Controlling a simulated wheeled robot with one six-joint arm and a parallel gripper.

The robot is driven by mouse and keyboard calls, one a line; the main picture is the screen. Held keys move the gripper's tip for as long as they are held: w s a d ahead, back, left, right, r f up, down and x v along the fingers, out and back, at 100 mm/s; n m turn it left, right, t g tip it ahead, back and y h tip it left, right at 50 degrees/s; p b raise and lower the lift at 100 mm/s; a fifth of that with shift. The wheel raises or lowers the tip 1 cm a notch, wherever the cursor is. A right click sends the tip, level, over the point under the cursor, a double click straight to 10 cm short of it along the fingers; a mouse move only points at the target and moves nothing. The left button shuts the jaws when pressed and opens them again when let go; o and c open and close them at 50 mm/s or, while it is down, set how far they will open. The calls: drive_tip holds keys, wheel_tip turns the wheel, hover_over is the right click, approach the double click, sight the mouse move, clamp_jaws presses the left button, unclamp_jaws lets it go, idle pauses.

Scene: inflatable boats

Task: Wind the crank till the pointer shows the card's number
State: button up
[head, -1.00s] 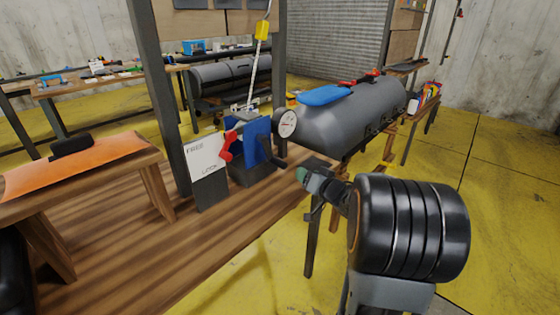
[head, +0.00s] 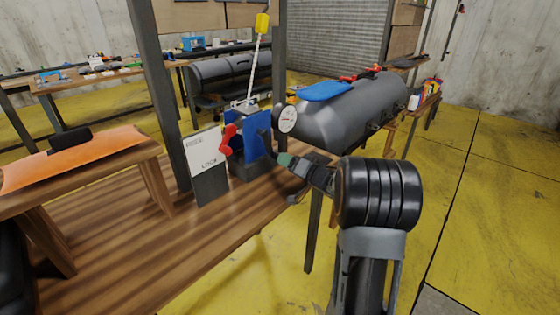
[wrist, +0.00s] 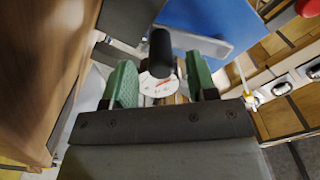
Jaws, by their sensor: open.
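The crank unit has a blue plate (head: 257,136) and stands on the wooden bench. Its dark crank handle (wrist: 160,52) shows in the wrist view between my finger pads, near their tips; I cannot tell whether either pad touches it. The round white dial (head: 287,119) is beside the blue plate. My gripper (head: 284,159) is open, with green pads, at the plate's right side. I can read no card number.
A grey inflatable tube (head: 355,118) with a blue paddle-like piece (head: 325,91) lies behind the dial. A dark post (head: 160,95) rises left of the unit. The wooden bench top (head: 150,235) is mostly clear in front. An orange-topped table (head: 90,152) is at left.

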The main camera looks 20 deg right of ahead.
drive_tip(key=shift+x, duration=1.85)
drive_tip(key=shift+c, duration=0.5)
clamp_jaws()
